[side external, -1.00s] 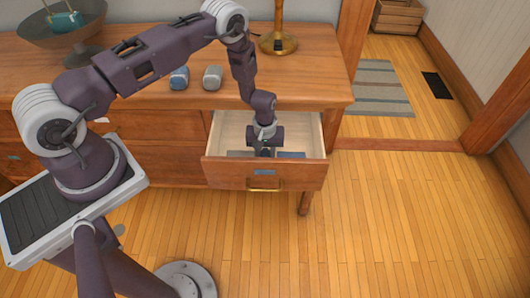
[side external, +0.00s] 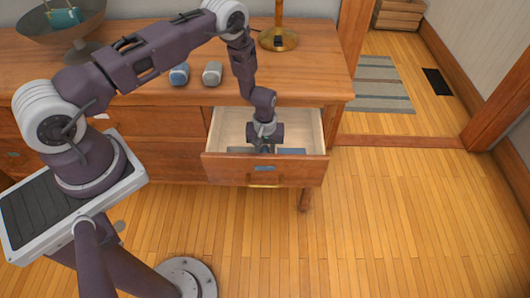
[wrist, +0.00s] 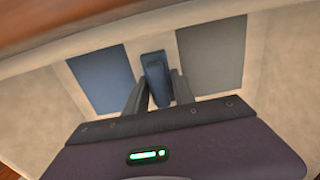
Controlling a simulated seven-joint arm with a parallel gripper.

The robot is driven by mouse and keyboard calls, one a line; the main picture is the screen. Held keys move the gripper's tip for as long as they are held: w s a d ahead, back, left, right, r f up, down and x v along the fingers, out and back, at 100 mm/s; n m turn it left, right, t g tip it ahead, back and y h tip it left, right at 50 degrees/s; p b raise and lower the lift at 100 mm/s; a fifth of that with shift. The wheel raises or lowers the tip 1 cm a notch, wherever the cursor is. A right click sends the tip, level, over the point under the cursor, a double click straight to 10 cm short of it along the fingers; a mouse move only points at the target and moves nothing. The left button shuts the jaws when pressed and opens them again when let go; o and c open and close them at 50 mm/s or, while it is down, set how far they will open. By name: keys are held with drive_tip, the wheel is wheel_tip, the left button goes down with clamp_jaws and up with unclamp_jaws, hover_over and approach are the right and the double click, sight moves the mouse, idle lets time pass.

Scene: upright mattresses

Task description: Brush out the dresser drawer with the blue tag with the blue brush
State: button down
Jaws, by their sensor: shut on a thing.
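The drawer with the blue tag (side external: 264,169) is pulled open at the right end of the dresser (side external: 120,70). My gripper (side external: 264,148) reaches down inside this drawer. In the wrist view my gripper (wrist: 157,92) is shut on a narrow blue thing, seemingly the blue brush (wrist: 155,66), which shows between the fingers. Its lower end is hidden, so I cannot tell whether it touches the drawer bottom. A flat blue panel (wrist: 100,78) and a flat grey panel (wrist: 211,54) lie in the drawer on either side of it.
On the dresser top stand a blue rounded item (side external: 179,75), a grey rounded item (side external: 212,74), a brass lamp base (side external: 278,41) and a wide bowl (side external: 62,30) holding a teal item.

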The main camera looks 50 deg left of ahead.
drive_tip(key=shift+s+a+f, duration=0.1)
drive_tip(key=shift+s+a, duration=1.25)
drive_tip(key=shift+w+d, duration=2.75)
drive_tip(key=shift+s+a, duration=2.75)
drive_tip(key=shift+w+d, duration=2.7)
drive_tip(key=shift+s+a, duration=1)
